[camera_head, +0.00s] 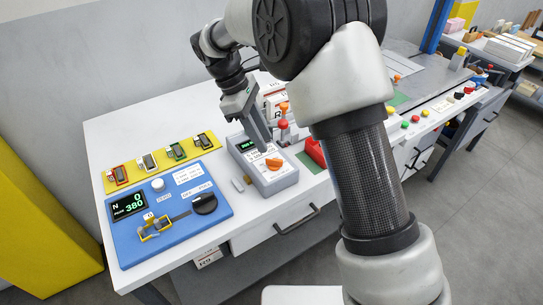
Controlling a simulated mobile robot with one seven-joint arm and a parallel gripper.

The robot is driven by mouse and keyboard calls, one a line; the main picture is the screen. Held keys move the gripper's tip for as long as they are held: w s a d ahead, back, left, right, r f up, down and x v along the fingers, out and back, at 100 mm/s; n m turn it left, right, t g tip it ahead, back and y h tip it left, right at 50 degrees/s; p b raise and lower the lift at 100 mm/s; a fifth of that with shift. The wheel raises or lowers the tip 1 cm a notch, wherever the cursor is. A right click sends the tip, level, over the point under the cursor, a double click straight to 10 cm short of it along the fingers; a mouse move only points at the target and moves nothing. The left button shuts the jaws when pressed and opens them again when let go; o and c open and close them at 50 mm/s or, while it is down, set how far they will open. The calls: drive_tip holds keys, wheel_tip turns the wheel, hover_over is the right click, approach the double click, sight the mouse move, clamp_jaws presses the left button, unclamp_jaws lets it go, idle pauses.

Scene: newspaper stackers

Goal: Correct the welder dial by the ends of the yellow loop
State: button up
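The welder (240,161) is a grey box on the white bench with a small green display and an orange dial (274,164). My gripper (268,146) points down over the welder, its tip close behind the dial; contact cannot be told. Its fingers look narrow, and the gap between them does not show. A yellow loop (148,236) sits at the left clamp of the blue tester (190,235). The tester's display (129,205) reads N 0, with 380 below. The ends of the loop are too small to judge.
A yellow board (108,185) with several coloured samples lies behind the tester. A red-topped lever (283,126) and a red object (315,152) stand right of the welder.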

sight(274, 159)
drive_tip(key=x, duration=0.7)
drive_tip(key=shift+r, duration=0.1)
clamp_jaws()
